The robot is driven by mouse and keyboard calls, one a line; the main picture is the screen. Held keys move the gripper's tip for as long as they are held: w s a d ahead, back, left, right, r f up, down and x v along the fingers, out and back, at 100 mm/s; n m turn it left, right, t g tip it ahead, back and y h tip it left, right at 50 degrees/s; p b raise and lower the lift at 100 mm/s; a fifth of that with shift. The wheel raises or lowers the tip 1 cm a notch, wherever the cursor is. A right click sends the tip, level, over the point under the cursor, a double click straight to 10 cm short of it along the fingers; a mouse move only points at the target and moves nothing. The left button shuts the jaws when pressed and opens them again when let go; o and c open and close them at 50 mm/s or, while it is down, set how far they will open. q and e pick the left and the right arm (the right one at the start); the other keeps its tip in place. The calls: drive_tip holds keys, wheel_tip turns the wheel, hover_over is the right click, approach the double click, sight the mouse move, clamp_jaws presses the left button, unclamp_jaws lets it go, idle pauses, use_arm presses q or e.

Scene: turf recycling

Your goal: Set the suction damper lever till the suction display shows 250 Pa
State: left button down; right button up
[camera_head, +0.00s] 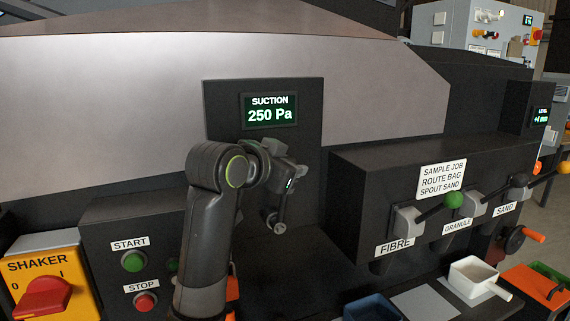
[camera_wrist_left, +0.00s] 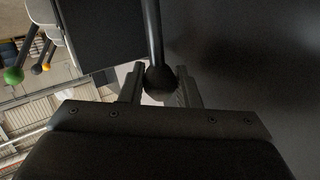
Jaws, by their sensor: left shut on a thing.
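The suction display (camera_head: 270,111) on the dark panel reads 250 Pa in green. The suction damper lever shows in the left wrist view as a dark rod ending in a black ball knob (camera_wrist_left: 161,80). My left gripper (camera_wrist_left: 161,88) has a finger on each side of the knob and is shut on it. My right gripper is not in view.
At left are a START button (camera_head: 133,261), a STOP button (camera_head: 145,301) and the SHAKER switch (camera_head: 42,297). At right are the FIBRE (camera_head: 408,221), GRANULE and SAND levers under a sign. A white scoop (camera_head: 474,277) and an orange bin (camera_head: 535,287) are at lower right.

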use_arm(q)
drive_tip(key=c, duration=1.1)
unclamp_jaws()
drive_tip(key=shift+s+a+r+b, duration=0.15)
drive_tip(key=shift+s+a+b, duration=0.2)
drive_tip(key=shift+s, duration=0.1)
drive_tip(key=b+v, duration=0.3)
drive_tip(key=v, duration=1.3)
drive_tip(key=shift+a, duration=0.15)
